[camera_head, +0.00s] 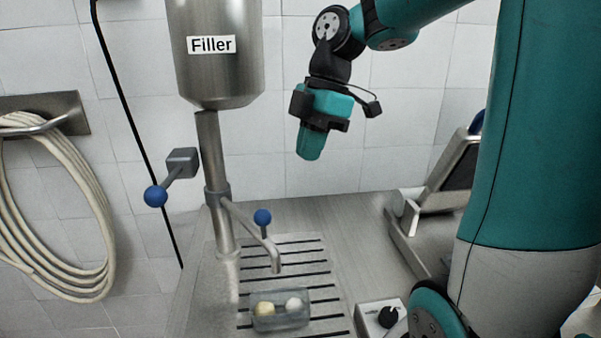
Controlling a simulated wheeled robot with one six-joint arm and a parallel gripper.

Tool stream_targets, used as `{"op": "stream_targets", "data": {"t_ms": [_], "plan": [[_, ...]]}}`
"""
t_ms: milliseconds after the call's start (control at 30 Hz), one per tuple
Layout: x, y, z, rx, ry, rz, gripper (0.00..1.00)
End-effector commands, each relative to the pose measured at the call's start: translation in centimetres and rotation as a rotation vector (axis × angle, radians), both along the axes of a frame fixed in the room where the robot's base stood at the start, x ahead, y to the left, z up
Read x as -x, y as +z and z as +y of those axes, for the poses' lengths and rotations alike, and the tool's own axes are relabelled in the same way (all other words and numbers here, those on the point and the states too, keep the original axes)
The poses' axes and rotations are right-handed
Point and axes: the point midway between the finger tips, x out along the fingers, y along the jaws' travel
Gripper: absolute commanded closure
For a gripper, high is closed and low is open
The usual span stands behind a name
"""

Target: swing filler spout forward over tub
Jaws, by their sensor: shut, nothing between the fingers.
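The filler (222,82) is a steel tank labelled "Filler" on a vertical post. Its spout (247,223) is a thin metal pipe that runs from the post toward the front right and bends down at its end. A small blue knob (262,216) stands up on the spout. The tub (282,321) is small and clear, with two pale round pieces in it. In the picture it lies just below the spout's outlet; I cannot tell whether the outlet is directly above it. My gripper (309,152) is shut and empty, pointing down, up and right of the spout, apart from it.
A grey box with a blue-ended lever (156,196) sticks out left of the post. The tub sits on a slotted drain grate (290,253). A control box with a black dial (385,316) and a metal stand (430,215) are at the right. A coiled hose (60,215) hangs left.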

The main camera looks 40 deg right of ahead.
Motion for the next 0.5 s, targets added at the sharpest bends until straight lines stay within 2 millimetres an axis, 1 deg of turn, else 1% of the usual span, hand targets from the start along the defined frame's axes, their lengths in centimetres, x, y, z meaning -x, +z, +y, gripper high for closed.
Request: {"op": "stream_targets", "data": {"t_ms": [33, 200, 500], "plan": [[0.0, 0.8, -0.2, -0.001, -0.001, -0.001, 1.00], [0.1, 1.9, -0.6, 0.000, -0.001, 0.001, 1.00], [0.1, 1.9, -0.6, 0.000, -0.001, 0.001, 1.00]]}}
